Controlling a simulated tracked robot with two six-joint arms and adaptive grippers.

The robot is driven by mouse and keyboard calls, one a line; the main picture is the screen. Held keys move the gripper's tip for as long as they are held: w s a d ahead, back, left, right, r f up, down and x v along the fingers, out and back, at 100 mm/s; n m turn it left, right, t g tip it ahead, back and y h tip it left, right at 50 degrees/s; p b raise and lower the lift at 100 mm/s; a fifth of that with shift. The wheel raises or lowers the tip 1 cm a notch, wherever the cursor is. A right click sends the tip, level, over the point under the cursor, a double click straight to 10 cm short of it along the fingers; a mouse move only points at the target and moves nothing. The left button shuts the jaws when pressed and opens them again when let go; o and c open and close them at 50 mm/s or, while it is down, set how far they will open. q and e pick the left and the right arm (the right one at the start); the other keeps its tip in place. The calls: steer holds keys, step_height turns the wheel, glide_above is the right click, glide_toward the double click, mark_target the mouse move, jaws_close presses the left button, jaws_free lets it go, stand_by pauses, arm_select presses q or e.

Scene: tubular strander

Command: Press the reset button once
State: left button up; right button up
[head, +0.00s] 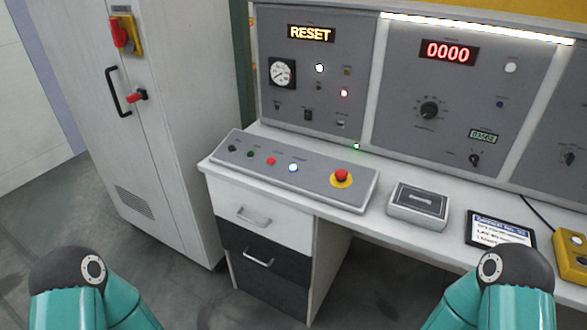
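A sloped grey button box (315,185) lies on the desk in front of the upright panels. It carries a black button (232,148), a green button (250,155), a red button (271,161) and a brightly lit white-blue button (293,168). Their labels are too small to read, so I cannot confirm which one is reset. A red mushroom button on a yellow base (341,177) is at the box's right end. An amber display (311,33) above reads "RESET". Neither gripper shows; only my teal arm links show at the bottom corners.
A white cabinet (160,165) with a red-and-yellow switch (123,34) stands left. Right of the box are a small grey device (418,205), a tablet (500,233) and a yellow box (572,253). A red display (449,52) reads "0000". Drawers (262,225) are below the desk.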

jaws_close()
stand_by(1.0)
